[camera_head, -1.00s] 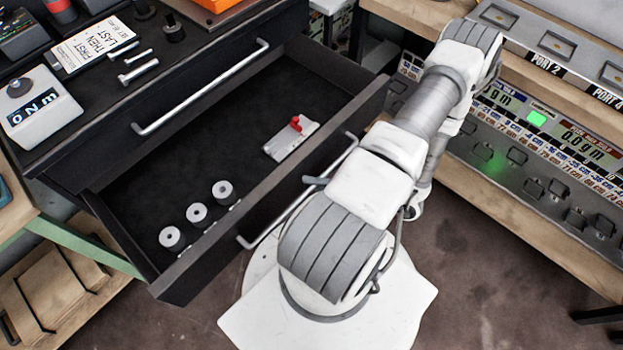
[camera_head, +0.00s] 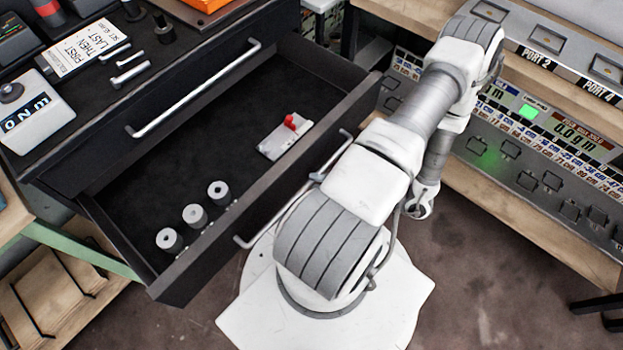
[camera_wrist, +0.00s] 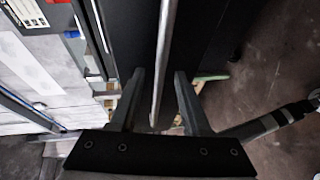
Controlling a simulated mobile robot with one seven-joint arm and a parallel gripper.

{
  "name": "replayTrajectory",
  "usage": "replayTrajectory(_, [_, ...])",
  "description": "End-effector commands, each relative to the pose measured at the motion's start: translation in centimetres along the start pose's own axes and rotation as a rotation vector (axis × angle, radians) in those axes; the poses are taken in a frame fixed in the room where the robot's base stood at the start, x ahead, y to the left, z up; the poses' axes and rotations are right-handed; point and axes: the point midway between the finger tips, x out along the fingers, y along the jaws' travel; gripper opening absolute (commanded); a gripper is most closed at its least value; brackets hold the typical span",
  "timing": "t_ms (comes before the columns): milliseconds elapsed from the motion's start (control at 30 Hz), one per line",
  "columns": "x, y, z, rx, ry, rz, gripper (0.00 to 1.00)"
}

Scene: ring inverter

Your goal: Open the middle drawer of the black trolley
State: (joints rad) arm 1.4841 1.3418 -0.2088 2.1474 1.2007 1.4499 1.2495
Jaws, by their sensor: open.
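The black trolley (camera_head: 95,165) stands at the left in the head view. Its top drawer, with a silver bar handle (camera_head: 195,88), is shut. The drawer below it (camera_head: 240,135) is pulled well out. That drawer's silver handle (camera_head: 262,232) is partly hidden behind my arm. In the wrist view, my gripper (camera_wrist: 155,85) is open, and a silver bar handle (camera_wrist: 160,55) runs between its two fingers in the picture. I cannot tell whether the fingers touch it. My gripper is not clearly visible in the head view.
The open drawer holds several grey cylinders (camera_head: 195,216) and a plate with a red knob (camera_head: 287,136). Tools and a torque device (camera_head: 35,110) lie on the trolley top. A bench with port panels (camera_head: 540,160) stands at right. Floor shows at lower right.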

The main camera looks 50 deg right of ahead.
Motion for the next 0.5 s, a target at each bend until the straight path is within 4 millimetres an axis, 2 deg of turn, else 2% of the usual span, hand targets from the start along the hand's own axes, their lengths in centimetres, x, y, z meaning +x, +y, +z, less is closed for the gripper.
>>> replayTrajectory(33, [-1.3, 0.1, 0.1, -0.002, -0.004, -0.002, 0.47])
replayTrajectory(300, [-8.1, 0.1, 0.1, -0.002, -0.004, -0.003, 0.47])
replayTrajectory(500, [-11.9, 0.0, 0.1, -0.001, -0.002, -0.002, 0.47])
